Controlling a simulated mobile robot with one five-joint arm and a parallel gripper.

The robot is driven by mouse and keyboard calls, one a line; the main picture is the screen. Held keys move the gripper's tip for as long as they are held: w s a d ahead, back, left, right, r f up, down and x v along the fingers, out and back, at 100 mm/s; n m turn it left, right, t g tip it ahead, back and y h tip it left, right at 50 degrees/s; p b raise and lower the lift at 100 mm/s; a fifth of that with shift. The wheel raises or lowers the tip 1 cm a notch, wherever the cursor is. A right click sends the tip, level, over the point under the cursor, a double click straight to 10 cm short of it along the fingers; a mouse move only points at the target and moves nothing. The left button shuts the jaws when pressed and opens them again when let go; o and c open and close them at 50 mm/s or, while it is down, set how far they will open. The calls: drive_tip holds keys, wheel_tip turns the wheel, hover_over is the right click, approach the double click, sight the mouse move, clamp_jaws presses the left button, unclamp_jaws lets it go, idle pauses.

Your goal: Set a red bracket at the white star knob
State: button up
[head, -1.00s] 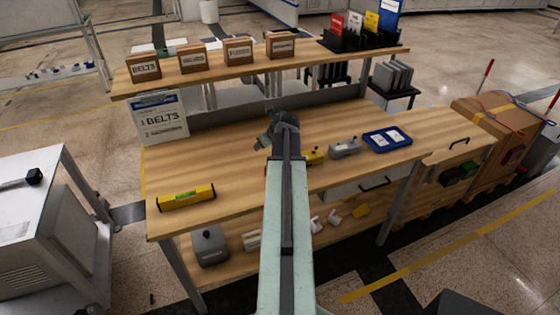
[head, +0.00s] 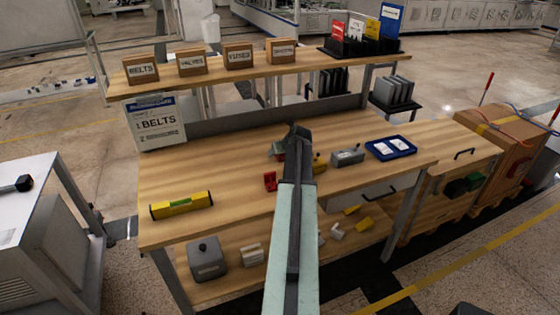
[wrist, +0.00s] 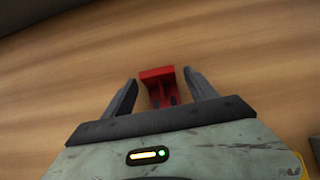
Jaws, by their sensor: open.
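A red bracket (wrist: 158,78) lies on the wooden bench top in the wrist view. My gripper (wrist: 160,84) is open, with one finger on each side of it and a gap to both. A red piece (head: 270,181) shows on the bench in the head view, left of my arm. I cannot tell whether it is the same bracket. My gripper (head: 277,153) is low over the middle of the bench there, with its fingers poorly visible. I cannot make out a white star knob; my arm hides part of the bench.
A yellow level (head: 181,204) lies at the bench's left. A yellow piece (head: 319,163), a grey block (head: 347,157) and a blue tray (head: 414,149) are right of my arm. Labelled boxes stand on the upper shelf (head: 215,71). The left middle of the bench is clear.

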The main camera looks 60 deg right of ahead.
clamp_jaws()
idle(0.3)
wheel_tip(320, 180, up, 10)
drive_tip(key=p, duration=1)
